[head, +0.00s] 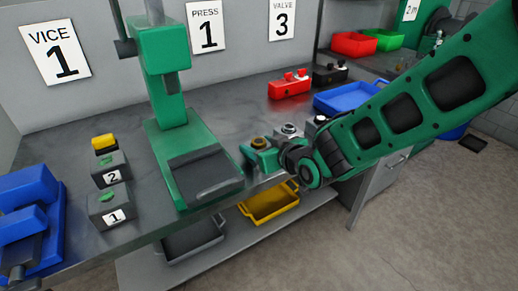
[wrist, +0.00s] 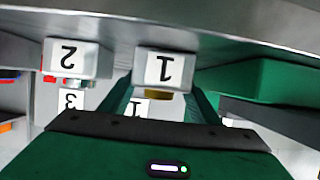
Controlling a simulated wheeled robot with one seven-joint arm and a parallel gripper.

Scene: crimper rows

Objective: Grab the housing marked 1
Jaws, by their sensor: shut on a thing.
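The housing marked 1 (wrist: 165,66) is a pale block with a brass top (wrist: 180,100), seen upside down in the wrist view. My gripper (wrist: 161,93) has its two green fingers on either side of it and is shut on it. In the head view my gripper (head: 264,157) is at the bench's front edge, right of the green press. Only the brass top of the housing (head: 259,142) shows clearly there; my fingers hide the rest. I cannot tell whether it touches the bench. A housing marked 2 (wrist: 72,58) stands beside it, with a grey top (head: 289,128) in the head view.
Two dark blocks marked 1 (head: 110,210) and 2 (head: 110,170) stand between the blue vice (head: 30,215) and the press (head: 165,100). A red block (head: 289,86) and blue tray (head: 350,97) lie behind my gripper. A yellow bin (head: 268,203) sits below.

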